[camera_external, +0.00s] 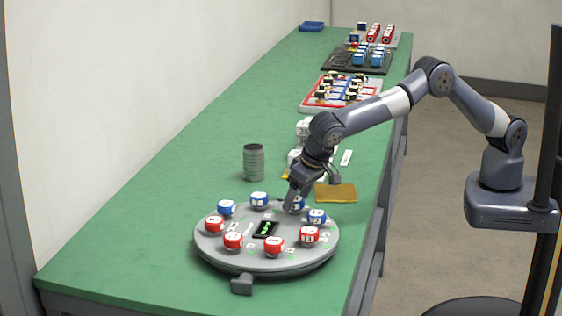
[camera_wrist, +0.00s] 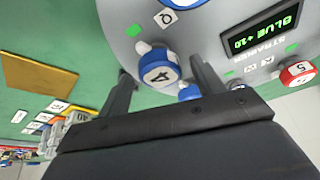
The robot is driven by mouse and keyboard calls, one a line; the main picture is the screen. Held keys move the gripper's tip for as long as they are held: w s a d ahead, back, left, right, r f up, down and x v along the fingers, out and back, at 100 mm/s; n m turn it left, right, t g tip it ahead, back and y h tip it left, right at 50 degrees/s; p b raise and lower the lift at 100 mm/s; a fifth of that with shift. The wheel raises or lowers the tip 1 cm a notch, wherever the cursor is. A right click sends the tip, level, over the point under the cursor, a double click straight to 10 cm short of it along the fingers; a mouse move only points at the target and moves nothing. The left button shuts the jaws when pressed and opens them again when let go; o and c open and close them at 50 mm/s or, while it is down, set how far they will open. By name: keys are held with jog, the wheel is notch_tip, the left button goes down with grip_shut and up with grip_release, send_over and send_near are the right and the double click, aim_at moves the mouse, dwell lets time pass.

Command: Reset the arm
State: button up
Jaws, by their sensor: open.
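My gripper (camera_external: 291,203) is at the far right part of the round grey disc (camera_external: 205,240), its fingers pointing down. In the wrist view my gripper (camera_wrist: 160,66) is open, with one finger on each side of a blue and white piece marked 4 (camera_wrist: 158,70). I cannot tell whether a finger touches it. The same blue piece (camera_external: 299,204) is partly hidden by my gripper in the external view. Another blue piece (camera_wrist: 187,93) shows partly behind the right finger.
Blue and red pieces stand around the disc, including a red one marked 5 (camera_wrist: 298,72). A display (camera_wrist: 262,33) reads BLUE +10. A grey ribbed cylinder (camera_external: 253,162), a yellow-brown plate (camera_external: 336,193) and several trays stand beyond. The green table (camera_external: 130,220) is clear at left.

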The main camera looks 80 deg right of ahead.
jog(key=n+y+p, duration=0.1)
jog(key=n, duration=0.3)
jog(key=shift+d+r+n+y+p, duration=0.1)
jog(key=shift+d+n+y+p, duration=0.05)
jog(key=shift+n+y+p, duration=0.2)
jog(key=n+y+p, duration=0.2)
jog(key=n+p, duration=0.2)
jog(key=n, duration=0.1)
jog(key=shift+d, duration=0.15)
jog(key=shift+r+n, duration=0.25)
jog(key=b+v, duration=0.2)
jog(key=v, duration=0.6)
jog(key=shift+r, duration=0.25)
jog(key=shift+o, duration=0.3)
jog(key=shift+d, duration=0.15)
